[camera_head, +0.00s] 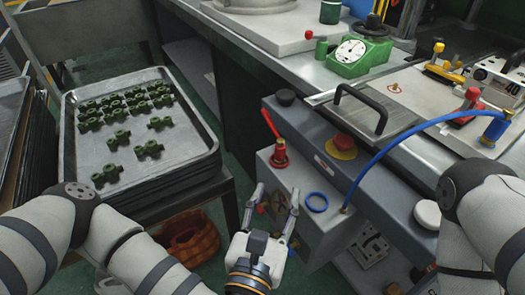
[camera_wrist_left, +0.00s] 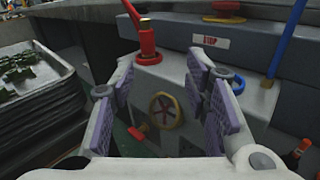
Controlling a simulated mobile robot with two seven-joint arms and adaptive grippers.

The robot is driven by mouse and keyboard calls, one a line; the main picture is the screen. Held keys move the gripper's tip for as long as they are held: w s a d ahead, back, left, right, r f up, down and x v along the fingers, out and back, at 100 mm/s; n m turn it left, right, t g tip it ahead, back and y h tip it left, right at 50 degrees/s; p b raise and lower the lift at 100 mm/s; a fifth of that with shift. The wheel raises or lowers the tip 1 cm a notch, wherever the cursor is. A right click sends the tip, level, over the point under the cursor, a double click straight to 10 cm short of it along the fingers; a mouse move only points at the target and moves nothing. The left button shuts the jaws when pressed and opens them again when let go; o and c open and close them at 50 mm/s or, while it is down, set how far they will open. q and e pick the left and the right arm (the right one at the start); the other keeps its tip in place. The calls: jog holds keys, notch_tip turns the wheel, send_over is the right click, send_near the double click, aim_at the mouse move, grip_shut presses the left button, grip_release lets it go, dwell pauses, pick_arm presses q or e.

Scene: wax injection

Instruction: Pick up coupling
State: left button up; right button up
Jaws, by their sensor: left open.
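Several dark green couplings lie on a metal tray (camera_head: 190,168) at the left of the head view. Most are grouped toward its far side, and a few lie apart, one of them a coupling (camera_head: 148,149) toward the tray's right side. My left gripper (camera_head: 277,192) is open and empty, to the right of the tray and beside the grey machine. In the left wrist view its padded fingers (camera_wrist_left: 164,80) stand apart with nothing between them, and some couplings (camera_wrist_left: 18,72) show on the tray at the far left. My right gripper is not visible.
The grey machine (camera_head: 300,150) has a red-handled valve (camera_head: 279,154), a red button (camera_head: 344,142), a blue ring (camera_head: 317,202) and a blue hose (camera_head: 400,136). A brown basket (camera_head: 188,240) sits low by the tray stand. A green dial gauge (camera_head: 357,58) stands on the bench behind.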

aim_at(279, 149)
pick_arm(q)
jog(key=shift+n+y, duration=0.4)
jog(key=shift+n, duration=0.2)
jog(key=w, duration=0.4)
jog(key=w+r+b, duration=0.1)
jog(key=w, duration=0.8)
jog(key=shift+w+d+r+b, duration=0.1)
jog(key=shift+d+r+b, duration=0.1)
jog(key=shift+b, duration=0.2)
jog(key=shift+r, duration=0.1)
grip_shut()
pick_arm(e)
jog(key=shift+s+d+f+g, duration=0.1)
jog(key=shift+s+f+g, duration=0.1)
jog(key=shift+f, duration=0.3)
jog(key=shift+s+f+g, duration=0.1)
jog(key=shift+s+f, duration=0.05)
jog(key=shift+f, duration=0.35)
